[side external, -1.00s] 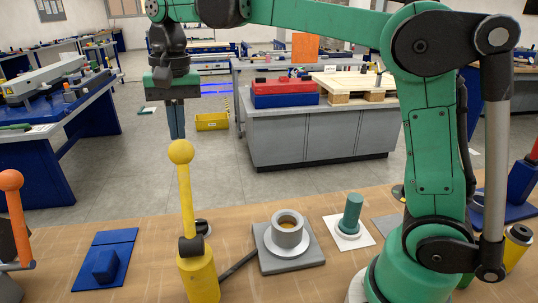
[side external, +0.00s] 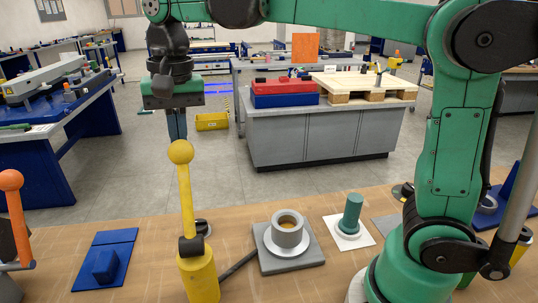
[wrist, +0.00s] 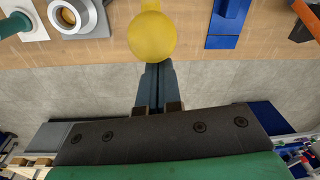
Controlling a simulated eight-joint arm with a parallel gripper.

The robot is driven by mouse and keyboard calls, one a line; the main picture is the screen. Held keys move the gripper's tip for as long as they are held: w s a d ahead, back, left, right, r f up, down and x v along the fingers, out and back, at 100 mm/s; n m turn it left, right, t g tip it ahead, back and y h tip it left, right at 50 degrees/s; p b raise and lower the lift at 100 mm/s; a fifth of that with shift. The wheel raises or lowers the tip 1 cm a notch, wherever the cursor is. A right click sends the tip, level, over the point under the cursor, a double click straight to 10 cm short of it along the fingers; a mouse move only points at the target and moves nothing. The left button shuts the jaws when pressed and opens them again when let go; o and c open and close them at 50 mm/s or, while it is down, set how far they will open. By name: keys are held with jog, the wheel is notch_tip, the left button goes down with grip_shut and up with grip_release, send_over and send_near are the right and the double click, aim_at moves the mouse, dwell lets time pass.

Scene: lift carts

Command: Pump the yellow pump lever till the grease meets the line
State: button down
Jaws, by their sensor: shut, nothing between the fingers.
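The yellow pump lever (side external: 187,200) stands nearly upright on its yellow pump body (side external: 198,277), with a round yellow knob (side external: 181,152) on top. My gripper (side external: 177,136) is shut and empty, pointing down just above or behind the knob; its fingertips are partly hidden by the knob. In the wrist view the knob (wrist: 152,36) lies right at the tips of the shut fingers (wrist: 156,68); I cannot tell if they touch. A grey cup (side external: 287,236) with a tan inside sits on a grey plate (side external: 270,261), joined to the pump by a dark hose. No line is readable.
An orange-knobbed lever (side external: 12,182) stands at the left, beside a blue block on a blue plate (side external: 110,238). A green peg (side external: 351,212) stands on a white plate right of the cup. Bare wooden table lies between them.

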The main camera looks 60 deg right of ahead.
jog(key=shift+s+a+r, duration=0.2)
jog(key=shift+s, duration=0.1)
jog(key=shift+s+a+r+t+h, duration=0.4)
jog(key=shift+a+t+h, duration=0.1)
jog(key=s+a+t+h, duration=0.4)
jog(key=s+a, duration=0.5)
jog(key=s, duration=0.1)
jog(key=shift+a+r, duration=0.2)
jog(key=shift+a, duration=0.2)
jog(key=shift+w, duration=0.1)
